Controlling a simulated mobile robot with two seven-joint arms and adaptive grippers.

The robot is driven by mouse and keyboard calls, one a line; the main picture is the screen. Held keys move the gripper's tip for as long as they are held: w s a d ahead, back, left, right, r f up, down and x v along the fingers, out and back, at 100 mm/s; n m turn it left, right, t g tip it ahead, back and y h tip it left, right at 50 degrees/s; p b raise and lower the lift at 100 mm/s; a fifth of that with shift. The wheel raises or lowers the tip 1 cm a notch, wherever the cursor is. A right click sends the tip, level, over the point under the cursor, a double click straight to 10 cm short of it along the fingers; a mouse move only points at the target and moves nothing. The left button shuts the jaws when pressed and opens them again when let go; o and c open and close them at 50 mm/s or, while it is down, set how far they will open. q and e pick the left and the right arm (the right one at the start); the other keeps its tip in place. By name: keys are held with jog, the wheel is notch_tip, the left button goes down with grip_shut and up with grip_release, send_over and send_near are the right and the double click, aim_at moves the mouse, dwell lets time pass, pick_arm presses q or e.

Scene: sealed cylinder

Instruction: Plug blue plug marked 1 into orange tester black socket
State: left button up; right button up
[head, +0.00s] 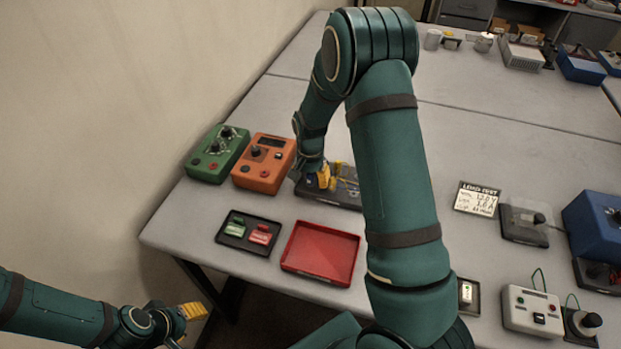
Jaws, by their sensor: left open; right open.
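The orange tester (282,150) stands near the table's left edge. It has a dark display, a knob and small sockets low on its face; I cannot tell the black socket for sure. My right gripper (318,182) has yellow fingers and is open, low over the left part of a dark tray (343,200) just right of the tester. I cannot make out a blue plug marked 1; the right arm and gripper hide part of the tray. My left gripper (194,311) is open and empty, off the table's front left edge.
A green tester (218,153) stands left of the orange one. In front are a black tray (233,243) with green and red pieces and an empty red tray (320,252). At right are a load test sign (477,198), a white box (531,309) and a blue box (597,226).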

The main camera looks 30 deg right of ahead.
dwell(0.8)
grip_shut()
jog(key=shift+r, duration=0.1)
jog(key=shift+r+p, duration=2.15)
jog(key=shift+r, duration=0.8)
